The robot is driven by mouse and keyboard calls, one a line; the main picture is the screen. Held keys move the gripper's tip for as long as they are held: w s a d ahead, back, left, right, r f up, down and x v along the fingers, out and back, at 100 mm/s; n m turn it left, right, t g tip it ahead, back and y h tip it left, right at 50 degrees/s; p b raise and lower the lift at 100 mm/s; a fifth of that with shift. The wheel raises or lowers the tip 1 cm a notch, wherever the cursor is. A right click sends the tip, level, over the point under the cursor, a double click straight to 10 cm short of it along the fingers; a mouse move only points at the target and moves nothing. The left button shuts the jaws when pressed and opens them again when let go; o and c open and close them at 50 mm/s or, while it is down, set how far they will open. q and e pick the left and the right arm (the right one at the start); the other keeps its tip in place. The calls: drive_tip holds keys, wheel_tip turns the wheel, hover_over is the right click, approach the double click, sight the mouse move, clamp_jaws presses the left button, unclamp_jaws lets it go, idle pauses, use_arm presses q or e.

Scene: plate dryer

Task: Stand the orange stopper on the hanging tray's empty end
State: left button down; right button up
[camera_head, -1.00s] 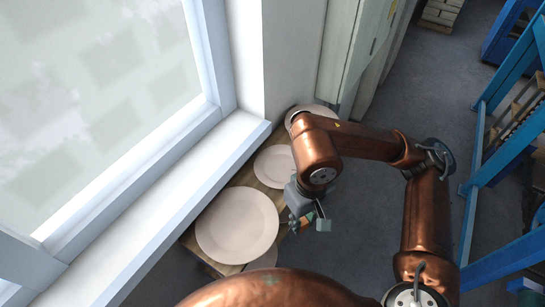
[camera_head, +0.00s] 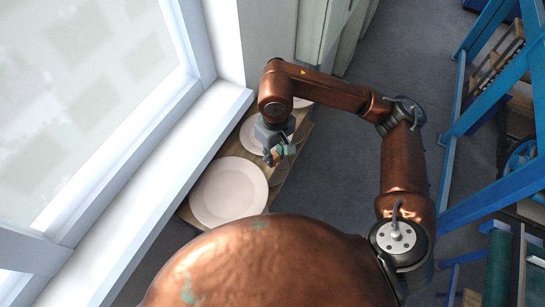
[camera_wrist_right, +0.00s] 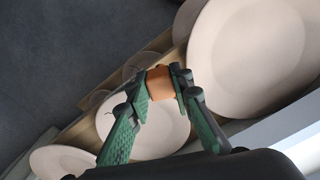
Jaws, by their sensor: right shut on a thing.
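My right gripper (camera_head: 278,154) is shut on the orange stopper. In the right wrist view, its green fingers (camera_wrist_right: 158,92) hold the stopper (camera_wrist_right: 160,83) by its sides. A long wooden surface (camera_head: 285,172), probably the hanging tray, runs beside the window sill with pale plates along it. Its wood also shows in the right wrist view (camera_wrist_right: 88,133). In the head view my gripper is over the plate row, beyond the large near plate. How high the stopper is above the tray, and which end is empty, I cannot tell. My left gripper is not in view.
A large pale plate (camera_head: 229,192) lies nearest, and another (camera_head: 232,136) lies beyond it, partly behind my gripper. The window sill (camera_head: 165,185) borders the row on the left. Grey floor (camera_head: 335,190) is open to the right. A blue rack (camera_head: 448,130) stands farther right.

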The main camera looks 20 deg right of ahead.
drive_tip(key=shift+w+a+f, duration=0.1)
drive_tip(key=shift+w+f, duration=0.35)
drive_tip(key=shift+f, duration=0.05)
wheel_tip(320, 180, down, 2)
drive_tip(key=shift+w+f+p, duration=0.1)
drive_tip(key=shift+p, duration=0.8)
drive_tip(key=shift+f, duration=0.6)
drive_tip(key=shift+f, duration=0.1)
drive_tip(key=shift+f, duration=0.15)
drive_tip(key=o, duration=1)
